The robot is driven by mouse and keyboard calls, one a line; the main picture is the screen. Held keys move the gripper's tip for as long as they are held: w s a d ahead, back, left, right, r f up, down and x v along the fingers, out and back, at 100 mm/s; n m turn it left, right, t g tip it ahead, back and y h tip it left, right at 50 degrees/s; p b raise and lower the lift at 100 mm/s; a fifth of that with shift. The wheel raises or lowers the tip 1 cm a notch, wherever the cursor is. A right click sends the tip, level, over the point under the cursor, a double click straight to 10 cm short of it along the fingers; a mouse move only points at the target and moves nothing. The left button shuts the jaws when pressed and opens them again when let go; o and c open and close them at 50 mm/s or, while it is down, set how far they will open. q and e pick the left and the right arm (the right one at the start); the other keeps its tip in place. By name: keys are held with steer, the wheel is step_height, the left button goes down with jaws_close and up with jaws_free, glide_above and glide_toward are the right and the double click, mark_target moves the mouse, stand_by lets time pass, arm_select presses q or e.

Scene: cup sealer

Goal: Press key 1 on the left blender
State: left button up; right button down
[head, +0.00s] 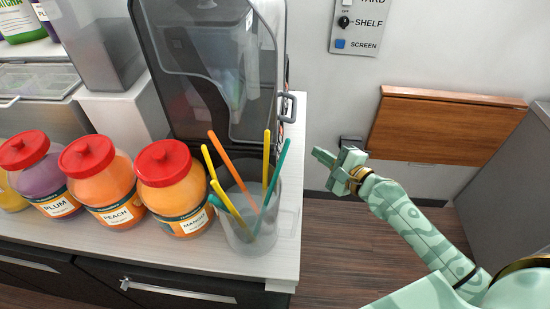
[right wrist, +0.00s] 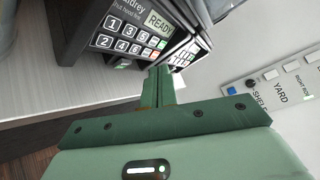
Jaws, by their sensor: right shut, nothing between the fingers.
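My right gripper (head: 322,156) is shut and empty, in the air right of the counter in the head view. In the right wrist view its closed fingertips (right wrist: 157,72) point up toward two dark keypad panels. The left panel (right wrist: 130,35) has a READY display (right wrist: 159,22) and several numbered keys; key 1 (right wrist: 115,23) appears at its upper left. The fingertips look apart from the panel, below and right of its keys. A second panel (right wrist: 183,50) shows at a slant on the right. A dark blender with a clear cover (head: 205,80) stands on the counter. My left gripper is out of view.
A clear cup of coloured straws (head: 238,232) stands near the counter's right edge. Red-lidded jars, including an orange one (head: 172,190), line the front. A wooden fold-down shelf (head: 440,125) and a switch plate (head: 357,25) are on the wall. The floor right of the counter is clear.

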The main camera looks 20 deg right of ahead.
stand_by(0.3)
steer(key=w+a+f, duration=0.2)
steer(key=w+a, duration=0.1)
steer(key=a, duration=0.4)
steer(key=shift+w+a+f, duration=0.3)
steer(key=shift+w+f, duration=0.05)
steer(key=shift+f, duration=0.05)
stand_by(1.7)
steer(key=shift+a, duration=0.1)
steer(key=shift+w+a+f, duration=0.15)
steer(key=shift+a, duration=0.1)
